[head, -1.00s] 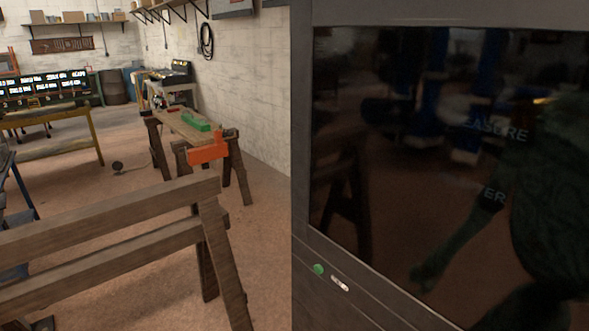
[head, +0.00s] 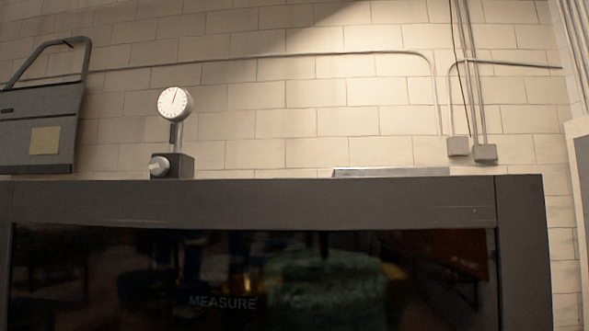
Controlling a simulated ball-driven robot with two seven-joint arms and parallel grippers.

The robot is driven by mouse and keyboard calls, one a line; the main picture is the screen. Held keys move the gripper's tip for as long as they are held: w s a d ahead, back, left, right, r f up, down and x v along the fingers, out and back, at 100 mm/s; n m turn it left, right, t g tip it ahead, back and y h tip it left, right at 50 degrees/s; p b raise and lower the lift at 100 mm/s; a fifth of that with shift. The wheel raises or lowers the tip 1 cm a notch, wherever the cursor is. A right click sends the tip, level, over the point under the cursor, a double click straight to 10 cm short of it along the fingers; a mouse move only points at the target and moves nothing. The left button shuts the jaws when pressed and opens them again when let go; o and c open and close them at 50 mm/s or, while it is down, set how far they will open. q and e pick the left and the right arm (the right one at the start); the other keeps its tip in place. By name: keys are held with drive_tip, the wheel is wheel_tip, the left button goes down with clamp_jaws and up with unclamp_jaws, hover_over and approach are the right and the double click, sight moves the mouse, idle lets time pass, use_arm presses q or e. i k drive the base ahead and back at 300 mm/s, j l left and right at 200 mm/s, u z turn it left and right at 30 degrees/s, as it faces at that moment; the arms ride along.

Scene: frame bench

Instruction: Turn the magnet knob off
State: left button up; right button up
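A magnetic base (head: 182,165) with a dial gauge (head: 175,103) stands on top of a dark cabinet, left of the middle in the head view. The gauge has a round white face on a short post above the dark block. The light grey magnet knob (head: 160,166) sticks out of the left front of the block. Which way the knob is set cannot be told at this size. Neither of my grippers is in view.
The dark cabinet (head: 270,204) with a glossy front spans the lower view. A flat metal piece (head: 390,172) lies on its top at the right. A grey vehicle door (head: 38,125) with a yellowish note stands at the left. A block wall with conduits is behind.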

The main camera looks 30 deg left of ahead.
sight(160, 167)
drive_tip(key=k+j+z, duration=0.1)
drive_tip(key=j+z, duration=0.35)
drive_tip(key=k+j+z, duration=0.1)
drive_tip(key=j+z, duration=0.15)
drive_tip(key=z, duration=0.2)
drive_tip(key=k+j+z, duration=0.2)
drive_tip(key=z, duration=0.25)
drive_tip(key=k+j+z, duration=0.2)
drive_tip(key=z, duration=0.25)
drive_tip(key=j, duration=0.15)
